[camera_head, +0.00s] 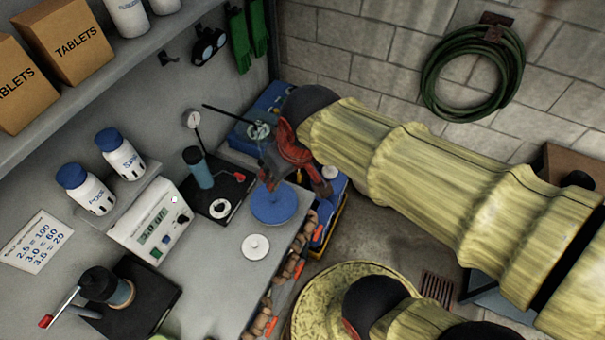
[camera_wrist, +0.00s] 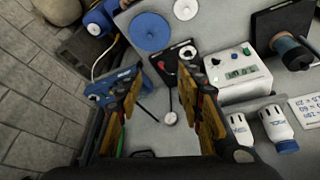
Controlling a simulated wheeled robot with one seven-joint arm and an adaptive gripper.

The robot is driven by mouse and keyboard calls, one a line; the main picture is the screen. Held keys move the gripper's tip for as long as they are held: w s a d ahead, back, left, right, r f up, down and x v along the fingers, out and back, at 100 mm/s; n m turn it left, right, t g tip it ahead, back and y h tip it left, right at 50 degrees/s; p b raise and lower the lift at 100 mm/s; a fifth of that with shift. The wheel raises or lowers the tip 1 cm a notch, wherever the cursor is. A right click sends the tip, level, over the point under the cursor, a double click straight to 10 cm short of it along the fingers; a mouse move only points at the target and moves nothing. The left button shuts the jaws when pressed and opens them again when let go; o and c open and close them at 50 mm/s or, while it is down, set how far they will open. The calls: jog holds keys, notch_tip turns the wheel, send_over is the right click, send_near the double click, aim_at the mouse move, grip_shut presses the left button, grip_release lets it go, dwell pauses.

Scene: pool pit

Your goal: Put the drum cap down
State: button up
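The drum cap appears to be the blue round disc (camera_head: 274,205) lying flat on the grey bench near its right edge. It also shows in the wrist view (camera_wrist: 150,32), beyond my fingertips and apart from them. My gripper (camera_head: 290,172) is above the back right part of the bench, just behind the disc in the head view. In the wrist view my gripper (camera_wrist: 160,78) has its two fingers wide apart, with nothing held between them. A small white round disc (camera_head: 255,246) lies in front of the blue one.
A black-based stand with a blue cylinder (camera_head: 199,170) and a white meter (camera_head: 152,222) stand left of the disc. A dial gauge on a rod (camera_head: 191,119) rises behind. Bottles (camera_head: 120,153) stand at the wall. A blue case (camera_head: 262,112) is at the back.

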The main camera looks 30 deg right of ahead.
jog(key=s+d+r+m+t, duration=0.1)
jog(key=s+d+r, duration=0.1)
jog(key=s+r, duration=0.2)
jog(key=shift+s+m, duration=0.4)
jog(key=shift+s, duration=0.35)
